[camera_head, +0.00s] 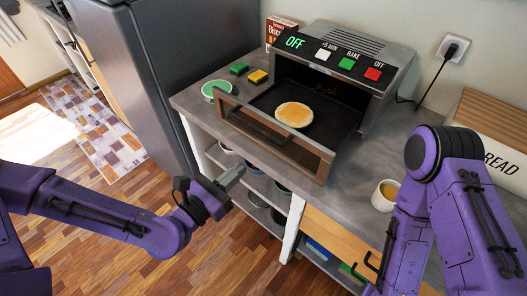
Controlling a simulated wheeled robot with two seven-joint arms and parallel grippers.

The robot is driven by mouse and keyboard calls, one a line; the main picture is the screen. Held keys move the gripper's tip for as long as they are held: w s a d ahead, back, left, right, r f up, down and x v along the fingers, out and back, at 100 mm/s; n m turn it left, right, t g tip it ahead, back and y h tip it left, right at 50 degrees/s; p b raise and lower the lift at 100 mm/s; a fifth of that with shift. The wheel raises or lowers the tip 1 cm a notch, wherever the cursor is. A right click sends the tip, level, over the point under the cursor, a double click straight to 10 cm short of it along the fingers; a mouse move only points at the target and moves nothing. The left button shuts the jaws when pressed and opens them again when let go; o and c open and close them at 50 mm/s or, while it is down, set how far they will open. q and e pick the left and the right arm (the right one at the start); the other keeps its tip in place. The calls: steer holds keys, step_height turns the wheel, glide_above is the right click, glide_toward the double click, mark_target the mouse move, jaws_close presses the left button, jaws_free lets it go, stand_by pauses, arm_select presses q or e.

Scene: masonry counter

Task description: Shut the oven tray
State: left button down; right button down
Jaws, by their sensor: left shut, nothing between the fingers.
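The toaster oven (345,60) stands on the grey counter, its panel reading OFF. Its dark tray (330,122) is pulled out toward the front, with a round pancake-like item (294,114) on it.
A cup (385,195) stands on the counter beside my right arm. A green-rimmed bowl (216,90) and green and yellow sponges (258,76) lie left of the oven. A bread box (500,150) is at the right. Open shelves (262,188) lie below the counter.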

arm_select(q)
steer(key=x, duration=0.7)
steer(key=p+x, duration=0.1)
steer(key=x, duration=0.2)
steer(key=shift+w+d+f, duration=0.1)
steer(key=shift+w+f, duration=0.3)
steer(key=shift+w, duration=0.05)
